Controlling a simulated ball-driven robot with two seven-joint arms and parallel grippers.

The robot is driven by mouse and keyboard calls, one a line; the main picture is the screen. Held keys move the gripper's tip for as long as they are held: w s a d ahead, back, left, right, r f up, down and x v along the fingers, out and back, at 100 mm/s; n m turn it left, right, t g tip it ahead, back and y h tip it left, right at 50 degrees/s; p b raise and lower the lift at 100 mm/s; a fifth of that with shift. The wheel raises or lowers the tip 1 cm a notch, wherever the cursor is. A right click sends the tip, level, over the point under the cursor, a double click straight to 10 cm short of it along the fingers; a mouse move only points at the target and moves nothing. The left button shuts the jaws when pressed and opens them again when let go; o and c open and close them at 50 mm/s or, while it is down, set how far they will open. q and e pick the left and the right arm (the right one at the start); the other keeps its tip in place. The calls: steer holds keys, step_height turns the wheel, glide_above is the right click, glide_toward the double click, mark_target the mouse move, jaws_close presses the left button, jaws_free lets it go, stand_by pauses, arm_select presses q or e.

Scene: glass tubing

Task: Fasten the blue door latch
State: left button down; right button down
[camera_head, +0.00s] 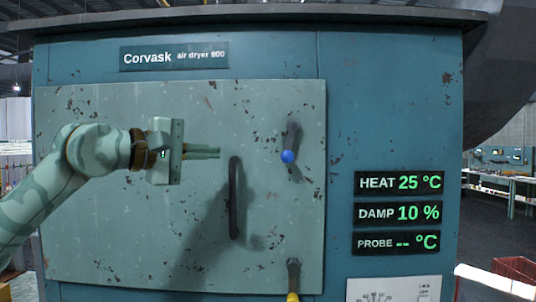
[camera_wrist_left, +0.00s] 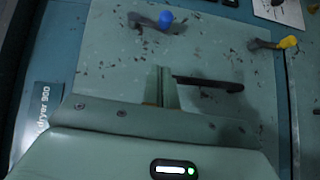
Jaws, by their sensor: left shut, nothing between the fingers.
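The blue latch (camera_head: 288,157) is a dark lever with a blue ball knob on the right part of the pale green dryer door (camera_head: 130,240). Its lever runs from a pivot above down to the knob. It also shows in the left wrist view (camera_wrist_left: 165,20), near the top. My left gripper (camera_head: 219,152) is shut and empty, in front of the door, left of the blue knob and beside the top of the black door handle (camera_head: 233,200). Its fingers (camera_wrist_left: 163,75) point toward the door side in the left wrist view. My right gripper is not in view.
A second latch with a yellow knob (camera_head: 292,297) sits lower on the door's right edge; it also shows in the left wrist view (camera_wrist_left: 288,42). Displays (camera_head: 398,183) are on the panel at right, reading HEAT 25, DAMP 10, PROBE blank. A red crate (camera_head: 515,268) stands at far right.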

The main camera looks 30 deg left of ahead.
arm_select(q)
steer(key=p, duration=0.5)
glide_toward(290, 144)
steer(key=a+f, duration=0.2)
steer(key=a, duration=0.1)
steer(key=shift+w+d+f+p, duration=0.2)
steer(key=shift+w+d+p, duration=0.2)
steer(key=shift+w+d, duration=0.45)
steer(key=shift+w+d+f+p, duration=0.3)
steer(key=shift+w+d, duration=0.3)
steer(key=shift+d, duration=0.35)
steer(key=shift+a, duration=0.1)
